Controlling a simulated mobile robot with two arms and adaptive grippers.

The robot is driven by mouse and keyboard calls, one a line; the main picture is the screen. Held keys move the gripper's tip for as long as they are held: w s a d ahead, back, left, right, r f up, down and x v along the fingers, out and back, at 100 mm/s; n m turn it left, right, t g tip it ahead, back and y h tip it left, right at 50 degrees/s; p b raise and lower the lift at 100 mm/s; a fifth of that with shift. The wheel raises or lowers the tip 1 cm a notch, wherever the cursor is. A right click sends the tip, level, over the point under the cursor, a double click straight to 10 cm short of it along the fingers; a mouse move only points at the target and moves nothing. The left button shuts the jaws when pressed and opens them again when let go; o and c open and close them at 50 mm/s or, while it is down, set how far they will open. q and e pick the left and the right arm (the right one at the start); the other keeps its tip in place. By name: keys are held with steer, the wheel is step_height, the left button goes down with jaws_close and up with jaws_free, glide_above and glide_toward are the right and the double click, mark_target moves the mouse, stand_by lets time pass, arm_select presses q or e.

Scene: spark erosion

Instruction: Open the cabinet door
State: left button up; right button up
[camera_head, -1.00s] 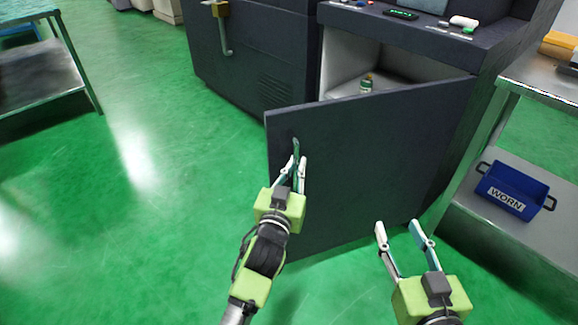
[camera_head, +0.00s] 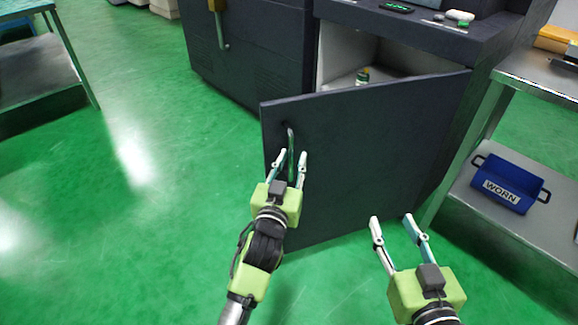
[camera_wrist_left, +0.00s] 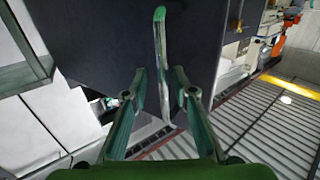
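The dark cabinet door (camera_head: 375,150) stands partly open, swung out from the cabinet (camera_head: 345,45), so the light interior shows. Its metal handle (camera_head: 291,150) is near the door's left edge. My left gripper (camera_head: 291,155) is open in front of the handle. In the left wrist view the handle (camera_wrist_left: 161,65) runs between the spread fingertips (camera_wrist_left: 158,80), which do not close on it. My right gripper (camera_head: 391,219) is open and empty, low in front of the door's right part.
A small bottle (camera_head: 362,76) stands inside the cabinet. A metal shelf table (camera_head: 480,205) with a blue bin marked WORN (camera_head: 510,184) is on the right. Another metal table (camera_head: 40,75) is at the far left. The green floor left of the door is clear.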

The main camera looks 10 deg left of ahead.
arm_select(q)
steer(key=s, duration=1.2)
steer(key=shift+a, duration=0.45)
